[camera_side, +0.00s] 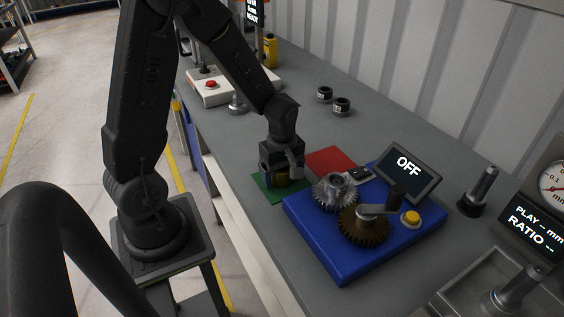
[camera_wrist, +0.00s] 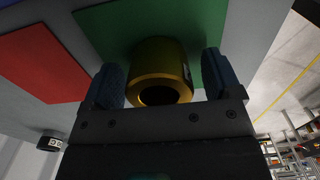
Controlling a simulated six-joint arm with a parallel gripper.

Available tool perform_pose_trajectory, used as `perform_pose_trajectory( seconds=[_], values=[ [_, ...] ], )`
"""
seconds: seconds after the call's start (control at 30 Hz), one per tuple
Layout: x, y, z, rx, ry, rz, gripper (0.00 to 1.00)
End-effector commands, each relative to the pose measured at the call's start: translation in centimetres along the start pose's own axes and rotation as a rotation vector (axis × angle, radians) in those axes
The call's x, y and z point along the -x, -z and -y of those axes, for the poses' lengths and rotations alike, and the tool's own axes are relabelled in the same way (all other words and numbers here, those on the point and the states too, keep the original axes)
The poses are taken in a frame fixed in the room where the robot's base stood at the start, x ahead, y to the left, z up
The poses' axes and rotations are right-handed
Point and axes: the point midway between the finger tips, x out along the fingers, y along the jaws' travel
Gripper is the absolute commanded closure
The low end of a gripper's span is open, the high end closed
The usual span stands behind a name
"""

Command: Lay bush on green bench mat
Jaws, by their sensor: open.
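The bush (camera_wrist: 160,66) is a short brass-coloured ring with a dark bore. In the wrist view it stands on the green bench mat (camera_wrist: 108,22), between my two open fingers. A gap shows between the bush and the fingers. In the side view my gripper (camera_side: 281,178) is low over the green mat (camera_side: 264,188), and the bush (camera_side: 282,182) shows only in part beneath it. My gripper also shows in the wrist view (camera_wrist: 163,78).
A red mat (camera_side: 330,160) lies beside the green one. A blue base (camera_side: 343,262) with a steel gear (camera_side: 336,192), a bronze gear (camera_side: 362,228) and an OFF display (camera_side: 408,170) stands close on the right. Two dark rings (camera_side: 341,106) stand farther back.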

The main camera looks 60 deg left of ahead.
Motion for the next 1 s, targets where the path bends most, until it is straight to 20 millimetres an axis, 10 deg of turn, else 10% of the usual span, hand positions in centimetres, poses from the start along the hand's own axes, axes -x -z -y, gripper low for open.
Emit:
perform_pose_trajectory(
  seconds=[0.77,1.0],
  values=[
    [12.1,-0.1,0.0,-0.014,-0.008,-0.002,0.16],
    [16.2,-3.5,2.7,-0.445,-0.14,-0.064,0.16]
  ],
)
